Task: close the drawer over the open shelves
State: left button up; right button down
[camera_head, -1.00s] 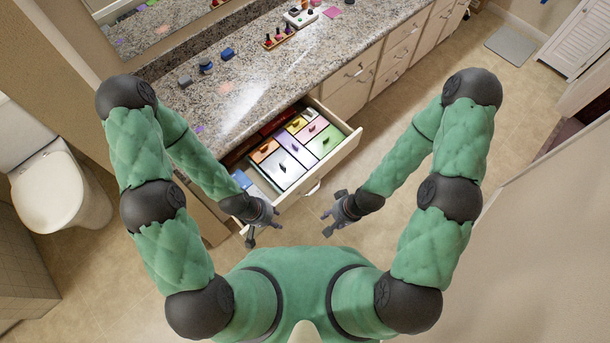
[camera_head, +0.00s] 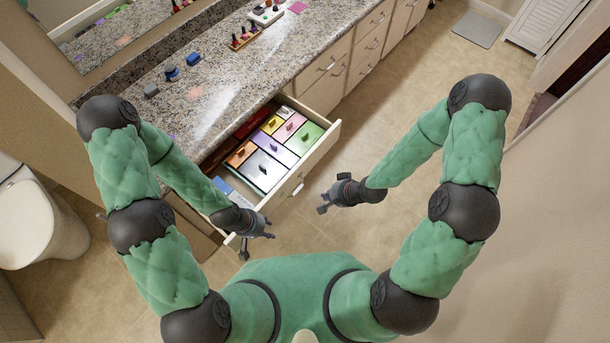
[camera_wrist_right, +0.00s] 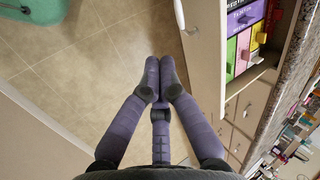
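The drawer (camera_head: 322,145) is pulled out from under the granite counter, with several coloured boxes inside. Its pale front and handle (camera_head: 297,188) face my body. It also shows at the upper right of the right wrist view (camera_wrist_right: 207,62). My left gripper (camera_head: 258,245) is open and empty near the drawer's left front end; contact cannot be told. The open shelves below are hidden by the drawer and my left arm.
The granite counter (camera_head: 225,90) holds small blue and grey items, a bottle rack (camera_head: 244,38) and a white device (camera_head: 266,14). More closed drawers (camera_head: 325,62) continue to the right. A toilet (camera_head: 38,220) stands at left.

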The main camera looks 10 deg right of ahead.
jog(key=w+d+f+m+t+y+b, duration=0.1)
jog(key=w+d+f+m+t+b, duration=0.1)
jog(key=w+b, duration=0.25)
jog(key=m+t+b, duration=0.1)
jog(key=b, duration=0.5)
send_near(300, 168)
jog(key=shift+y, duration=0.3)
jog(key=x, duration=0.5)
jog(key=shift+w+d+f, duration=0.1)
jog(key=shift+d+f, duration=0.05)
jog(key=shift+f, duration=0.45)
